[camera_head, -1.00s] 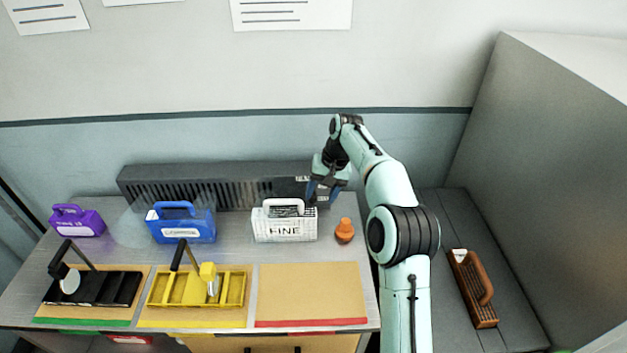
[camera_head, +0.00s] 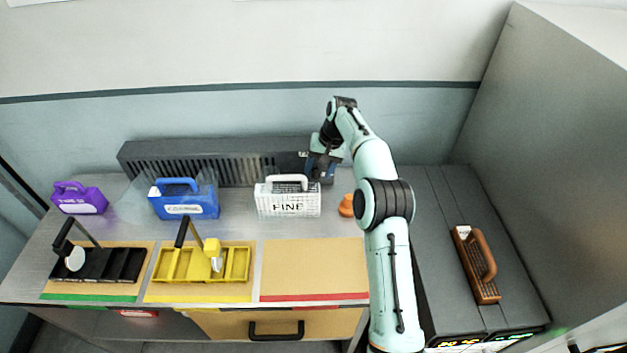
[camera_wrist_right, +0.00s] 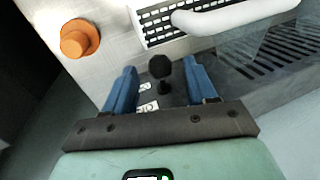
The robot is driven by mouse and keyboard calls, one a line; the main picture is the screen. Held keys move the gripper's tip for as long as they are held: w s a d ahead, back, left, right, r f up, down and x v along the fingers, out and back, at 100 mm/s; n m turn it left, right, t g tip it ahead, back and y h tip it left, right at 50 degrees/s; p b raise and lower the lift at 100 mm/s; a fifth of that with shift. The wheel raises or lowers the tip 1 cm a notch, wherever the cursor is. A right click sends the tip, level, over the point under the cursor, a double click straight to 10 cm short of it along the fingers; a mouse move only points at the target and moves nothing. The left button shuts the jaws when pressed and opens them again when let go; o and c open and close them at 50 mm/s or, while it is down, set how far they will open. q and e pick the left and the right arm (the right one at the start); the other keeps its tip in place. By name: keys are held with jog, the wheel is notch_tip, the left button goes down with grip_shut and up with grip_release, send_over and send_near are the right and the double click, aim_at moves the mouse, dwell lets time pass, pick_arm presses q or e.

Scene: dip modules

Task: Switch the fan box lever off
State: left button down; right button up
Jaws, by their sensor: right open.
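The fan box (camera_head: 220,162) is a long dark slatted box along the back of the bench. Its right end is partly hidden by my right gripper (camera_head: 320,172). In the right wrist view, the lever (camera_wrist_right: 160,68) has a round black knob on a short stem. It stands between the two blue fingers of my right gripper (camera_wrist_right: 160,76), which is open with a gap on each side of the knob. Small white labels (camera_wrist_right: 148,106) lie beside the lever's base. My left gripper is not in view.
A white FINE basket (camera_head: 288,202) stands just in front of the fan box, its handle close to my gripper. An orange knob-shaped object (camera_head: 347,205) is to its right. Blue (camera_head: 184,202) and purple (camera_head: 80,199) carriers and yellow (camera_head: 200,265) and black trays (camera_head: 110,265) are left.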

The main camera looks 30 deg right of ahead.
aim_at(318, 174)
jog(key=shift+x, duration=1.7)
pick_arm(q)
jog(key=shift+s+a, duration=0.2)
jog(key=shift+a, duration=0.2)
pick_arm(e)
jog(key=shift+w, duration=0.1)
jog(key=shift+d, duration=0.1)
grip_shut()
jog(key=f+t+b, duration=0.1)
jog(key=b, duration=0.2)
jog(key=shift+s+h, duration=0.3)
jog(key=shift+s, duration=0.05)
jog(key=shift+w, duration=0.2)
grip_release()
jog(key=shift+r, duration=0.1)
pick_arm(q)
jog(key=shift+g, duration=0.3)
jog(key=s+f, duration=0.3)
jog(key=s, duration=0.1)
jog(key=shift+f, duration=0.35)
